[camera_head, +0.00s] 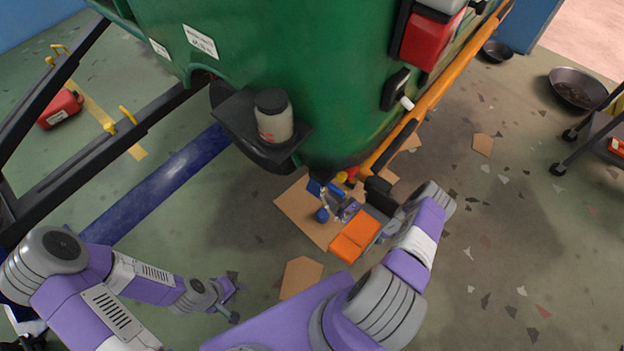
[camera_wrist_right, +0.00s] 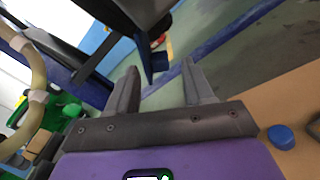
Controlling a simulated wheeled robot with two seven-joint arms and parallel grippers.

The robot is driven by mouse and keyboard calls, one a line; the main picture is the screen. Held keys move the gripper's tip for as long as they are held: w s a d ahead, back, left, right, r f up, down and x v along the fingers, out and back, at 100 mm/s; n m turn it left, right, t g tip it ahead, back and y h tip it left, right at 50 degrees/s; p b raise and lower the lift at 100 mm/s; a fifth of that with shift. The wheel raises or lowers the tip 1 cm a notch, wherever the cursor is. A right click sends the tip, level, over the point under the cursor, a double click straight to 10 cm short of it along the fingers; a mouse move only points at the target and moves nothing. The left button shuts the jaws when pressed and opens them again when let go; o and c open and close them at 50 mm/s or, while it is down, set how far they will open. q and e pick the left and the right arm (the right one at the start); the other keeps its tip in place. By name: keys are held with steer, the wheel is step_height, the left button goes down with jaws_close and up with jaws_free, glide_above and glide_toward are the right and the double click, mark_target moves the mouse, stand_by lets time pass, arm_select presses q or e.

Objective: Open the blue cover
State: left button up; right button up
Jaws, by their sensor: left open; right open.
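A small round blue cap (camera_head: 322,215) lies on or just above a cardboard sheet (camera_head: 290,207) under the green rickshaw body (camera_head: 330,80). A similar blue cap (camera_wrist_right: 281,137) shows at the right of the right wrist view, against cardboard. I cannot tell whether it is the blue cover. My right gripper (camera_wrist_right: 160,64) is open, with nothing between its fingers; a dark bracket with a blue part (camera_wrist_right: 159,62) is seen beyond them. In the head view its fingers are hard to make out among the dark parts. My left gripper (camera_head: 229,301) is open and empty, low over the floor.
An orange bar (camera_head: 437,93) runs along the rickshaw's right side. An orange box (camera_head: 353,236) lies beside the cardboard. A black cup holder (camera_head: 240,118) juts from the body. Pans (camera_head: 578,88) and a wheeled stand stand at the right; the floor at lower right has only scraps.

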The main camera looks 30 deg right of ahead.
mark_target(317, 188)
steer(key=shift+b+x, duration=0.6)
steer(key=shift+x, duration=2.45)
steer(key=shift+a, duration=0.1)
